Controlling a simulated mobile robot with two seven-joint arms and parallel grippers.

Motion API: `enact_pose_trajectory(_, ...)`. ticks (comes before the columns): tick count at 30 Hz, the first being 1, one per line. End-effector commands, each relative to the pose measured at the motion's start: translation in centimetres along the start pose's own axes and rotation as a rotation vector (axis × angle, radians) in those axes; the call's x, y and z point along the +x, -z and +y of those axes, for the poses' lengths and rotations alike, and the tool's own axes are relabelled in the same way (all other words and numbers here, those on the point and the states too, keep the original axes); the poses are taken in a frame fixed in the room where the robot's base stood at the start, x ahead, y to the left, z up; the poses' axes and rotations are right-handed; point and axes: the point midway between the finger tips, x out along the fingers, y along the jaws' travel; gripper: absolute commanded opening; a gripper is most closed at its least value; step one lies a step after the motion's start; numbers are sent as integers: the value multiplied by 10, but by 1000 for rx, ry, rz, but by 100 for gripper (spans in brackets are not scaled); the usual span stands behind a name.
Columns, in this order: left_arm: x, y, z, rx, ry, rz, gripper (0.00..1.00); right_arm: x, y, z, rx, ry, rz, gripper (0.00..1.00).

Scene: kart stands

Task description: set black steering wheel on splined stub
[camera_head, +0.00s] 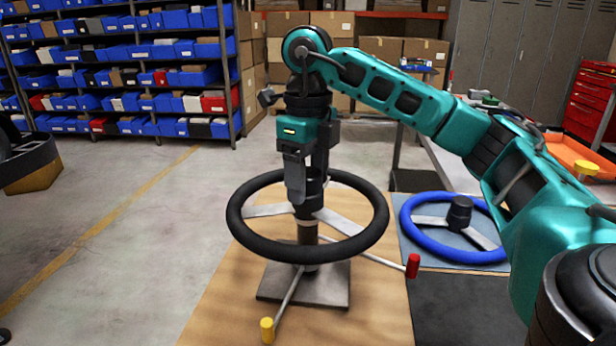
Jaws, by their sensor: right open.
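The black steering wheel (245,232), with a dark rim and grey spokes, is roughly level around the upright stand post (308,257). The post rises from a dark square base plate (335,292) on a wooden top. My right gripper (298,200) points down over the middle of the wheel and is open. The gripper hides most of the hub and the splined stub, so I cannot tell how the hub sits on the stub. My left gripper is out of view.
A blue steering wheel (425,240) with a dark hub lies on a grey-blue mat (412,262) at right. A red-tipped lever (412,266) and a yellow-tipped lever (267,329) stick out from the stand below the black wheel.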

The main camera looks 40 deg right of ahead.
Motion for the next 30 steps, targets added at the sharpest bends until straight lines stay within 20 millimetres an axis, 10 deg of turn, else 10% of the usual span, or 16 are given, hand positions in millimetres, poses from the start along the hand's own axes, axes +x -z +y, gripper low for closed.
enact_pose_trajectory(30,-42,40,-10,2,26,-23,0,-86,0,0,1,0,-1,65)
